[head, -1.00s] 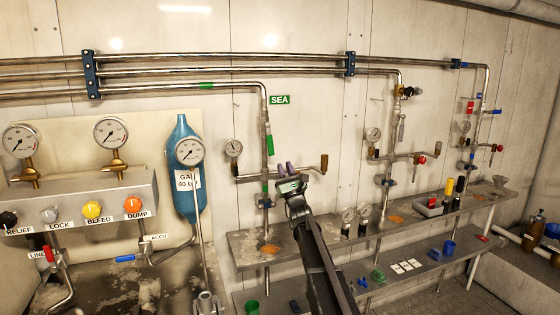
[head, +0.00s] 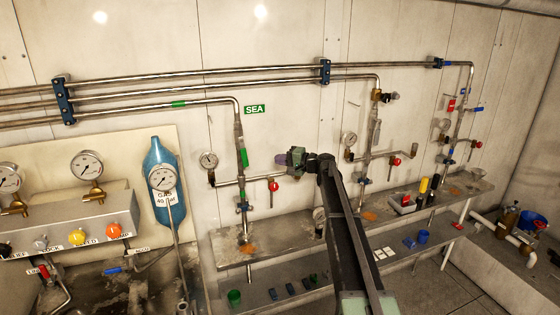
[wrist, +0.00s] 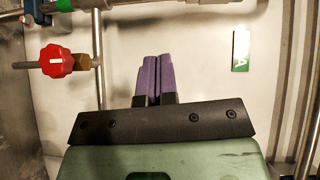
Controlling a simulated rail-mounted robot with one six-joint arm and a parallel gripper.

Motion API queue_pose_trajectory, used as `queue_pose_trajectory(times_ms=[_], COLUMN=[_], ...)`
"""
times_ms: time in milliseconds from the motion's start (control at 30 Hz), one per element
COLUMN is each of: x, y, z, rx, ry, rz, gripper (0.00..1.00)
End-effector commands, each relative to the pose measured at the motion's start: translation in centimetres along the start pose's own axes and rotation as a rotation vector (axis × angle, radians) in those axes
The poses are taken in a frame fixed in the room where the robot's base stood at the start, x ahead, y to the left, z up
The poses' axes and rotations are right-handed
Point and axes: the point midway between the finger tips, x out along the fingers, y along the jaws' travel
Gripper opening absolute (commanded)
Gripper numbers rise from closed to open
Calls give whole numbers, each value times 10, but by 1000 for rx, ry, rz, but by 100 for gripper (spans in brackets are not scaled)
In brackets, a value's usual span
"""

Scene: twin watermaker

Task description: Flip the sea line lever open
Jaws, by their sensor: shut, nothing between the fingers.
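The sea line lever (head: 243,157) has a green handle. In the head view it lies along the upright sea pipe (head: 238,130), below the green SEA sign (head: 254,109). My gripper (head: 283,159) is right of the lever, apart from it, a little above the branch pipe. Its purple fingers are shut together and empty, as the wrist view (wrist: 153,75) also shows. The wrist view is turned sideways, with part of the SEA sign (wrist: 241,49) at right. I cannot make out the lever clearly there.
A red knob (head: 273,185) on the branch pipe sits just below my gripper; it also shows in the wrist view (wrist: 56,60). A gauge (head: 208,160) is left of the sea pipe. A shelf (head: 230,250) runs below. The wall between the lever and gripper is clear.

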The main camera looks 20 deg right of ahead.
Motion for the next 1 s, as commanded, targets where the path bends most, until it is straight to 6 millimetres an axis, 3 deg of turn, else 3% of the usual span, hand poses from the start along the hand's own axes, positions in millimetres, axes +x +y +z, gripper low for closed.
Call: queue_pose_trajectory(times_ms=[300, 433, 700, 1000], x=[72, 84, 94, 85], y=[1, 0, 0, 3], z=[0, 19, 28, 21], rx=[1, 1, 2, 12], ry=[-1, 0, 1, 16], rz=[-1, -1, -1, -9], gripper=[0, 0, 0, 0])
